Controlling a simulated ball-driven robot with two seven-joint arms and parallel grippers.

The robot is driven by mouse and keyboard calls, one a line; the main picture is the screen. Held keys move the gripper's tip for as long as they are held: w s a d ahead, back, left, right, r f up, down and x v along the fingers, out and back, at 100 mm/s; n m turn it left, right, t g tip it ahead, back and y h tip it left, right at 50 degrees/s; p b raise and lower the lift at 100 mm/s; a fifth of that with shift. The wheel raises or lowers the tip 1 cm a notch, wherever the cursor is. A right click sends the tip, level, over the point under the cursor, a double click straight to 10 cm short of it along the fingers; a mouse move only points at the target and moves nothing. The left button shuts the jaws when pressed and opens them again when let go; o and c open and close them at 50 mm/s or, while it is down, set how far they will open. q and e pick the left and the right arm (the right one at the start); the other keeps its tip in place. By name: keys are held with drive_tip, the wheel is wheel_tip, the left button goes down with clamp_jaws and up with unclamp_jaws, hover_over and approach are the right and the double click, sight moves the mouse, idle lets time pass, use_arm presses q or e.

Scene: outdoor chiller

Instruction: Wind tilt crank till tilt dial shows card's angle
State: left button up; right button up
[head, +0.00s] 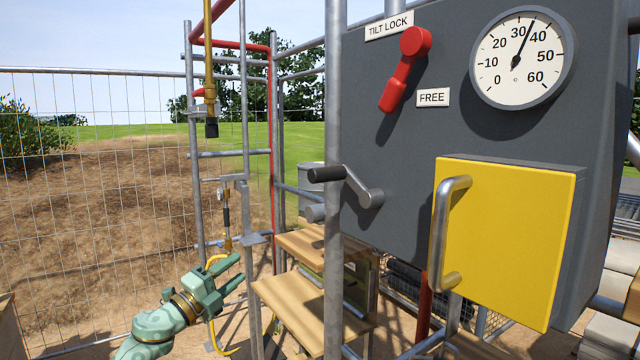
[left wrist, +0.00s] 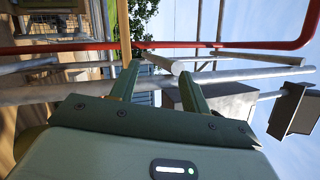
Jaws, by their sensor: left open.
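The tilt dial (head: 522,58) is a round white gauge on the dark grey panel; its needle points between 30 and 40. The crank (head: 364,188), a silver arm with a dark grip (head: 327,174), sticks out from the panel's left part, partly behind a grey post. No card with an angle shows. My left gripper (head: 235,271) is open and empty, low and left of the crank, clearly apart from it. In the left wrist view its two fingers (left wrist: 158,70) show spread, with a grey bar visible between them, depth unclear. My right gripper is not in view.
A red lever (head: 403,72) sits under the TILT LOCK label (head: 389,26), beside the FREE label (head: 433,97). A yellow door (head: 512,240) with a handle juts from the panel. The grey post (head: 334,240), wooden steps (head: 298,295) and scaffold pipes stand near my left gripper.

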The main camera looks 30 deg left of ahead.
use_arm(q)
drive_tip(key=s+d+r+m+h+p, duration=0.1)
drive_tip(key=d+r+m+h, duration=0.1)
drive_tip(key=r+m, duration=0.35)
drive_tip(key=s+d+r+m+h, duration=0.2)
drive_tip(key=d+r+h, duration=0.1)
drive_tip(key=r, duration=0.5)
drive_tip(key=m+g+p, duration=0.2)
drive_tip(key=m+g, duration=0.2)
drive_tip(key=m, duration=0.8)
approach(310, 176)
drive_tip(key=shift+h, duration=0.3)
drive_tip(key=p+x, duration=0.8)
drive_tip(key=x, duration=0.3)
drive_tip(key=shift+w+r, duration=0.15)
drive_tip(key=shift+w, duration=0.05)
drive_tip(key=shift+w+d, duration=0.25)
drive_tip(key=shift+w, duration=0.25)
drive_tip(key=shift+f, duration=0.2)
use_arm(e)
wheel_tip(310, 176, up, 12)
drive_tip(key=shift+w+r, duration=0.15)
use_arm(q)
drive_tip(key=shift+a, duration=0.1)
clamp_jaws()
